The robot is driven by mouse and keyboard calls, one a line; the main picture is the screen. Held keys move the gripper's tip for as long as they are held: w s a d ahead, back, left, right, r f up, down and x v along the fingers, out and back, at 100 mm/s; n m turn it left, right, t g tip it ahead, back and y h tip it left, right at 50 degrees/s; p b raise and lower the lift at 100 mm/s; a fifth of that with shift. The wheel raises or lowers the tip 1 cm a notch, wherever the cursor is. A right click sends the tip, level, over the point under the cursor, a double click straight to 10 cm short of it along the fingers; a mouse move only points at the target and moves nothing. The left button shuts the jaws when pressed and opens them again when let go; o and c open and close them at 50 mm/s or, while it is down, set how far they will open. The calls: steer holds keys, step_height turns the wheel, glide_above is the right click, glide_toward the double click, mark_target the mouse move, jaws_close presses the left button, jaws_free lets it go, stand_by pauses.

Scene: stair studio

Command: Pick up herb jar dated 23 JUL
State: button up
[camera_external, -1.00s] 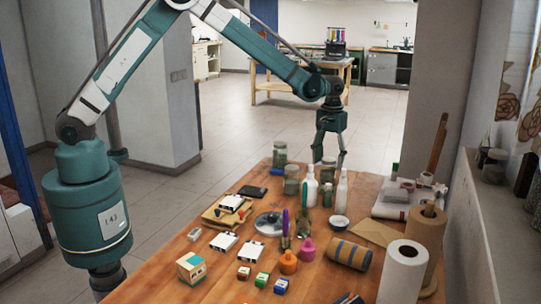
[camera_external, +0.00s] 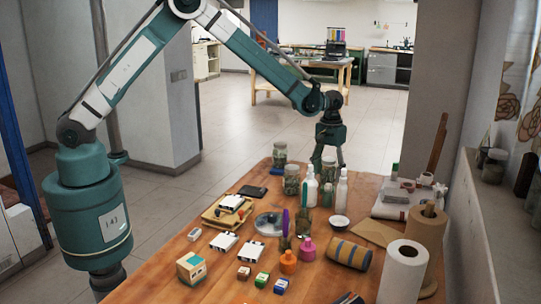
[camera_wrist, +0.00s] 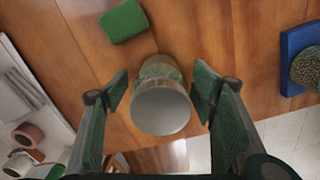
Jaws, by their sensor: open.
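In the wrist view a jar with a plain pale grey lid (camera_wrist: 160,110) stands between the two fingers of my gripper (camera_wrist: 160,84). Greenish contents show through its glass beside the lid, and there is a gap to the finger on each side. In the external view my gripper (camera_external: 329,164) points down, open, at the far end of the table, low around the jar there. Two other lidded glass jars with green contents stand to its left, one farther back (camera_external: 280,155) and one nearer (camera_external: 291,181). No date is readable on any jar.
White bottles (camera_external: 311,189) stand close in front of my gripper. The wrist view shows a green block (camera_wrist: 123,20) above the jar and a blue object (camera_wrist: 299,55) at right. Small boxes, a paper roll (camera_external: 402,270) and other items crowd the wooden table (camera_external: 215,272).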

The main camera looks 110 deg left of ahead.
steer(key=shift+f, duration=0.25)
steer(key=shift+c, duration=0.6)
steer(key=c, duration=1)
